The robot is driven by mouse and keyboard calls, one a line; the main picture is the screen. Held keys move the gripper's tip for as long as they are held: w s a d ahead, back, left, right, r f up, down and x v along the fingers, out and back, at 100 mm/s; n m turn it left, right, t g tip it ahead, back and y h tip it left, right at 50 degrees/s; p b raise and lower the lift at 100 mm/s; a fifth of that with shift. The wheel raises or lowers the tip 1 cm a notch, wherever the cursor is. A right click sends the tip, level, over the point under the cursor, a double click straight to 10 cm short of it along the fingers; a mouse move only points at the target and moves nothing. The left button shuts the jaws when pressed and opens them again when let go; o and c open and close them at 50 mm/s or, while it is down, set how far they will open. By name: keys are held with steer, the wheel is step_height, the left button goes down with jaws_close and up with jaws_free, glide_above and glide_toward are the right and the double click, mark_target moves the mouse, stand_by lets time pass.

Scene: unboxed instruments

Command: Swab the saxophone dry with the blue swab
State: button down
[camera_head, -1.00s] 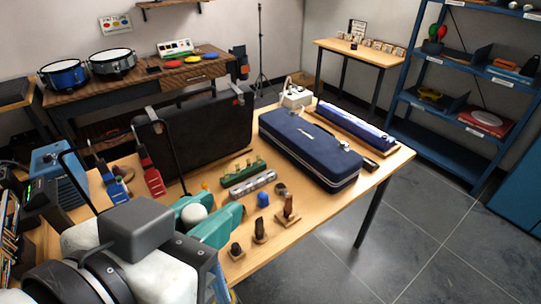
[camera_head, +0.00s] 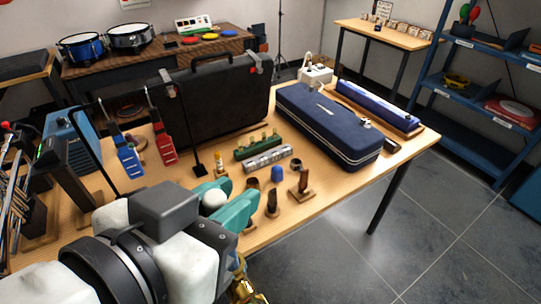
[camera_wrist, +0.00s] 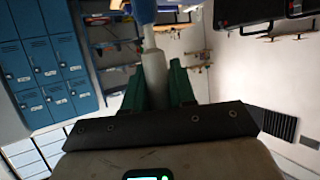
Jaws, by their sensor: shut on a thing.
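My gripper (camera_head: 236,199), with green fingers, is in front of the table in the head view. It is shut on a pale grey-white handle (camera_wrist: 153,78) with a blue part (camera_wrist: 143,11) at its far end, which looks like the blue swab. Its rounded white end (camera_head: 214,199) shows between the fingers in the head view; the blue part is hidden there. Part of a gold brass instrument, apparently the saxophone (camera_head: 245,288), shows at the bottom edge beside my wrist. Most of it is hidden or out of frame, and I cannot tell whether the swab touches it.
The wooden table (camera_head: 265,225) holds a black case (camera_head: 225,105), a navy case (camera_head: 325,128), a blue hanging item (camera_head: 128,160), a red one (camera_head: 165,148), a blue cap (camera_head: 277,174) and small stands. Grey floor (camera_head: 345,255) is open at right.

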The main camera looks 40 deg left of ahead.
steer(key=shift+f+b, duration=0.9)
steer(key=shift+f, duration=0.4)
steer(key=shift+r, duration=0.15)
step_height(320, 180, up, 15)
steer(key=p, duration=1.2)
steer(key=shift+f+b, duration=5.75)
steer(key=shift+f, duration=1.9)
steer(key=shift+r, duration=0.15)
